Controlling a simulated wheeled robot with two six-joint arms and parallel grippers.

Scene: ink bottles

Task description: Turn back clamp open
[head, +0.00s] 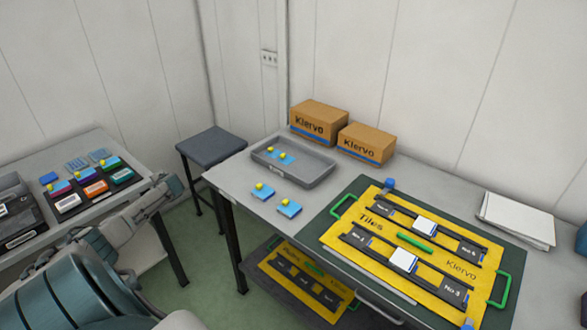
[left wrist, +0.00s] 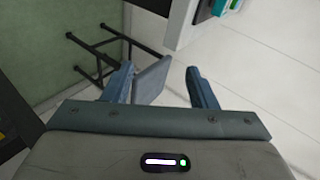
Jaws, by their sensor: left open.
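A yellow board (head: 343,236) marked "Tiles" and "Kiervo" lies on a dark green mat on the table at the right in the head view. A small blue block (head: 389,184), which looks like the back clamp, sits at the board's far edge. I cannot tell how it is turned. My left gripper (left wrist: 162,86) is open and empty in the left wrist view, over the floor and away from the board. My right gripper is not in view.
Green handles (head: 501,289) stick out at the board's ends. A grey tray (head: 314,175), two Kiervo boxes (head: 319,121) and white papers (head: 514,219) stand around it. A dark stool (head: 212,142) fills the corner. A side table (head: 95,146) holds colored cartons.

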